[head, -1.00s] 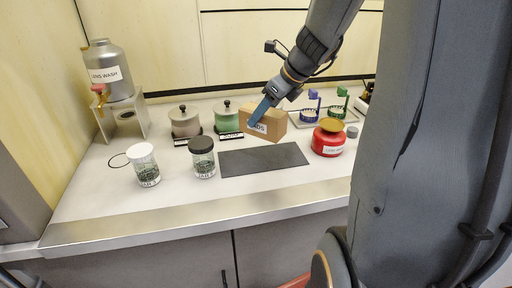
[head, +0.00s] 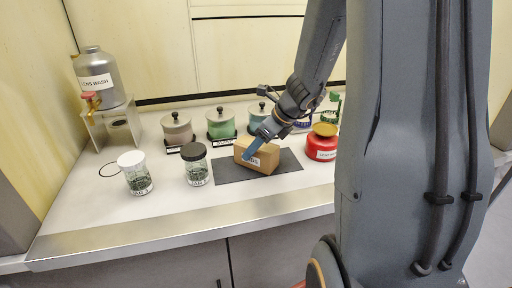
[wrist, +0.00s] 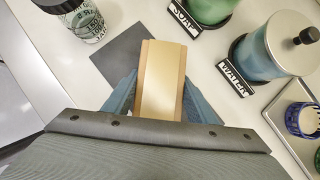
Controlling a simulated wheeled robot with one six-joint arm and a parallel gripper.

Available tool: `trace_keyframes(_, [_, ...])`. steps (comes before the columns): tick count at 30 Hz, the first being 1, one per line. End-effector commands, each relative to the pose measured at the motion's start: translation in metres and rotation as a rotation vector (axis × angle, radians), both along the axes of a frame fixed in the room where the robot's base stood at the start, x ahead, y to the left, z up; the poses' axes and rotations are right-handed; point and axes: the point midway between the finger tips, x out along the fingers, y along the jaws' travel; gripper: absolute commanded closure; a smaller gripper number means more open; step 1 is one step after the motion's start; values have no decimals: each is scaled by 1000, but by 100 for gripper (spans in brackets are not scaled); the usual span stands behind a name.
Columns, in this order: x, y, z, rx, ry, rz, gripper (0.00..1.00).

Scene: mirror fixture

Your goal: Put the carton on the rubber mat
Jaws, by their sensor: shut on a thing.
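The mat (wrist: 118,54) shows to the left of the carton there. In the head view my gripper (head: 258,140) reaches down to the carton from the upper right, and one finger covers part of its front.
A jar with a white lid (head: 135,174) and a jar with a black lid (head: 197,165) stand left of the mat. Lidded pots (head: 221,124) stand behind it. A red jar (head: 321,145) is close on the right. The counter's front strip is clear.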

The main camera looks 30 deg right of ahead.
Motion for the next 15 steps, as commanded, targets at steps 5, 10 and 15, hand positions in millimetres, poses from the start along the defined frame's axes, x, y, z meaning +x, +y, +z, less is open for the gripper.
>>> trace_keyframes(5, [0, 0, -2, 0, 0, 0, 40])
trace_keyframes(10, [0, 0, -2, 0, 0, 0, 30])
trace_keyframes(15, [0, 0, -2, 0, 0, 0, 30])
